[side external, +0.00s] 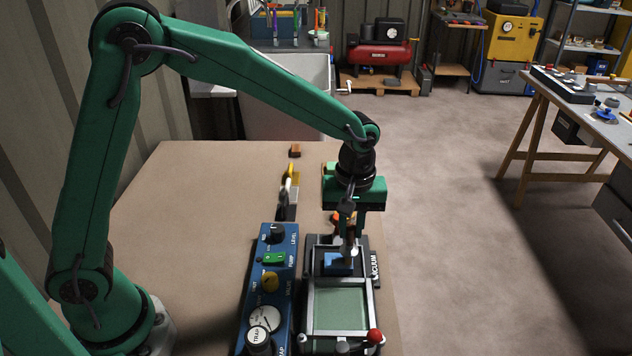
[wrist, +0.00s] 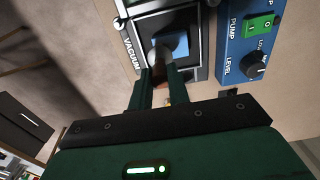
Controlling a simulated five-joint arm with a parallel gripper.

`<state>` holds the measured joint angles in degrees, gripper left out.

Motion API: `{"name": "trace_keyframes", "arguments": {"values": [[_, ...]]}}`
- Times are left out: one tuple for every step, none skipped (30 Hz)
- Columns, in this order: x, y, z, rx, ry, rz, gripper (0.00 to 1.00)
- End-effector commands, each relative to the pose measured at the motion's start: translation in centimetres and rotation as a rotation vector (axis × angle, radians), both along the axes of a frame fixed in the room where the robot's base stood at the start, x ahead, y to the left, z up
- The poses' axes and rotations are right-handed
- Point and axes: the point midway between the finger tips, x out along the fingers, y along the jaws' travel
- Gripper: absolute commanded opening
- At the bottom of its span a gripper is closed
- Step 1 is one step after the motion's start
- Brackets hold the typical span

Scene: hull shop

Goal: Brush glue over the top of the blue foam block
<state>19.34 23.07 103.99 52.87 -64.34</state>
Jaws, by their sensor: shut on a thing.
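The blue foam block (side external: 338,266) lies in the dark square recess at the far end of the vacuum fixture. It also shows in the wrist view (wrist: 181,44), partly covered by the brush. My gripper (side external: 349,228) is above the block, pointing down, and its fingers (wrist: 166,84) are shut on the brush. The brush (side external: 350,248) has a pale tip that reaches down to the block's top; whether it touches I cannot tell. Its reddish-brown handle (wrist: 161,78) shows between the fingers. No glue on the block can be made out.
A framed pale green panel (side external: 340,308) and a red-knobbed lever (side external: 375,337) are on the fixture's near part. A blue control box (side external: 283,255) with knobs stands close on the left. Small items (side external: 289,190) lie farther back. The bench's left side is clear.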

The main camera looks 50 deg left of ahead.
Motion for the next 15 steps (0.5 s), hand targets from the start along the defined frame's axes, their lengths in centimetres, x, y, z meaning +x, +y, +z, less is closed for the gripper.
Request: {"name": "trace_keyframes", "arguments": {"values": [[-0.11, 0.13, 0.02, 0.0, 0.0, 0.001, 0.0], [-0.16, 0.21, 0.04, 0.0, 0.0, 0.001, 0.0], [-0.25, 0.3, 0.05, -0.001, -0.001, 0.001, 0.0], [-0.33, 0.37, 0.06, -0.001, -0.001, 0.001, 0.0], [-0.4, 0.45, 0.05, -0.001, -0.001, 0.001, 0.0], [-0.52, 0.54, 0.04, -0.001, -0.001, 0.001, 0.0], [-0.59, 0.62, 0.03, -0.001, -0.001, 0.001, 0.0], [-0.64, 0.67, 0.03, -0.001, -0.001, 0.001, 0.0], [-0.71, 0.74, 0.02, -0.001, -0.001, 0.001, 0.0], [-0.75, 0.78, 0.03, -0.001, -0.001, 0.001, 0.0], [-0.78, 0.81, 0.03, -0.001, -0.001, 0.001, 0.0], [-0.81, 0.84, 0.03, 0.0, -0.001, 0.001, 0.0], [-0.83, 0.86, 0.03, 0.0, -0.001, 0.0, 0.0], [-0.84, 0.87, 0.03, 0.0, -0.001, 0.0, 0.0], [-0.85, 0.88, 0.03, 0.0, -0.001, 0.0, 0.0]]}}
